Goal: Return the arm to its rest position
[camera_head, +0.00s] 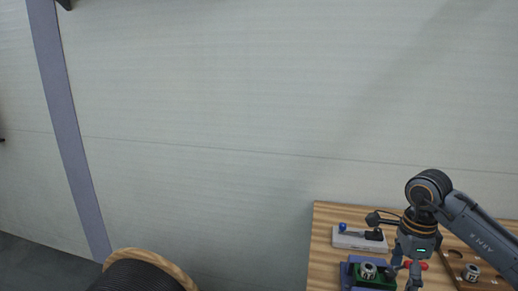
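My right arm comes in from the right edge. Its gripper (404,275) points down over the wooden table (322,243), between a blue fixture and a brown board. Its two fingers look spread apart, with nothing visible between them. The fingertips are near the bottom of the picture. My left gripper is not in view.
A blue fixture (349,272) holding a metal ring part stands left of the gripper. Behind it is a pale block (349,240) with a blue knob. A brown board (455,262) lies right. A spool (138,277) stands lower left. The pale wall (220,120) is behind.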

